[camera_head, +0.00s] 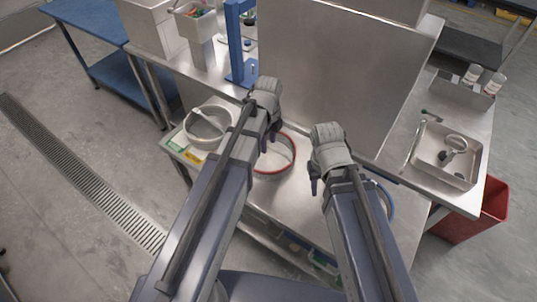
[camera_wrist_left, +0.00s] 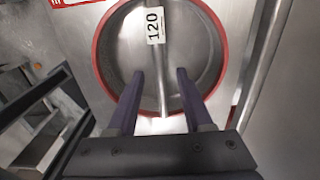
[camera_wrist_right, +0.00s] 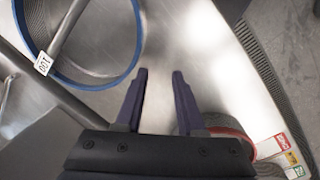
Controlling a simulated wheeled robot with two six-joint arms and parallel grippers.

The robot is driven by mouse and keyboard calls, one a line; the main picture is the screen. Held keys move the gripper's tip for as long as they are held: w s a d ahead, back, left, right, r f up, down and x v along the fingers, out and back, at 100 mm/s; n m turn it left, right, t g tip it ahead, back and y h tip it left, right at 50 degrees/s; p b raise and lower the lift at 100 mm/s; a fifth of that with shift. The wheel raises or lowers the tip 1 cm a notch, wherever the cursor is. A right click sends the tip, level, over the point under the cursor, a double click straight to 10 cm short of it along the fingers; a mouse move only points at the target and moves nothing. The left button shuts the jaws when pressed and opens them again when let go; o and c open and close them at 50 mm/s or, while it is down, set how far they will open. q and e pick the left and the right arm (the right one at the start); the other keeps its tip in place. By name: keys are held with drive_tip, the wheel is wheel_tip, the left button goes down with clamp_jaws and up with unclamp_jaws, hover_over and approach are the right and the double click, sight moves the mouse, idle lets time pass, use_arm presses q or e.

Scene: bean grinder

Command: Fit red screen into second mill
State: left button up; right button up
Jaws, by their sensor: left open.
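The red screen (camera_head: 293,148) is a red-rimmed round sieve with a crossbar, lying on the steel table. In the left wrist view the red screen (camera_wrist_left: 97,62) bears a "120" label on its bar. My left gripper (camera_head: 268,140) is above it, open, with the bar between its fingertips (camera_wrist_left: 161,74); I cannot tell if they touch it. My right gripper (camera_head: 314,180) is open and empty over bare table between the red screen and a blue-rimmed screen; its fingers also show in the right wrist view (camera_wrist_right: 161,73). I cannot tell which thing is the second mill.
The blue-rimmed screen (camera_wrist_right: 133,62), labelled "100", lies to the right of the red one. A pale-rimmed screen (camera_head: 190,131) lies to the left. A tall steel panel (camera_head: 345,60) stands behind. A blue stand (camera_head: 236,45) is at the back left, and a steel tray (camera_head: 425,150) is at right.

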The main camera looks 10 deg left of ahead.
use_arm(q)
drive_tip(key=shift+f, duration=0.25)
idle(0.4)
clamp_jaws()
idle(1.3)
